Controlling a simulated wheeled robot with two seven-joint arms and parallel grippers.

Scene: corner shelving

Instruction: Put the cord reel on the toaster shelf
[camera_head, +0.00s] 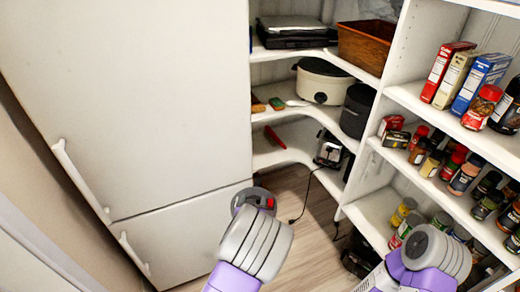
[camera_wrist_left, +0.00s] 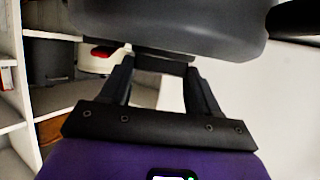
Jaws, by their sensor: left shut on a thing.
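The cord reel (camera_head: 252,195) is a dark, rounded thing with a red part, just beyond my left wrist in the head view. It fills the top of the left wrist view as a large dark grey body (camera_wrist_left: 170,25). My left gripper (camera_wrist_left: 158,68) is shut on it, with both black fingers reaching up to its underside. My left wrist hides part of the reel in the head view. The toaster (camera_head: 330,149) stands on the low corner shelf (camera_head: 292,150), beyond and up-right of the reel, with a black cord hanging down. My right gripper is out of view.
A white fridge (camera_head: 130,90) stands close on the left. A red thing (camera_head: 274,137) lies on the toaster shelf. A white slow cooker (camera_head: 322,81) and a dark pot (camera_head: 357,110) are above. Spice jars (camera_head: 430,162) crowd the right shelves. Bare floor (camera_head: 290,185) lies below.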

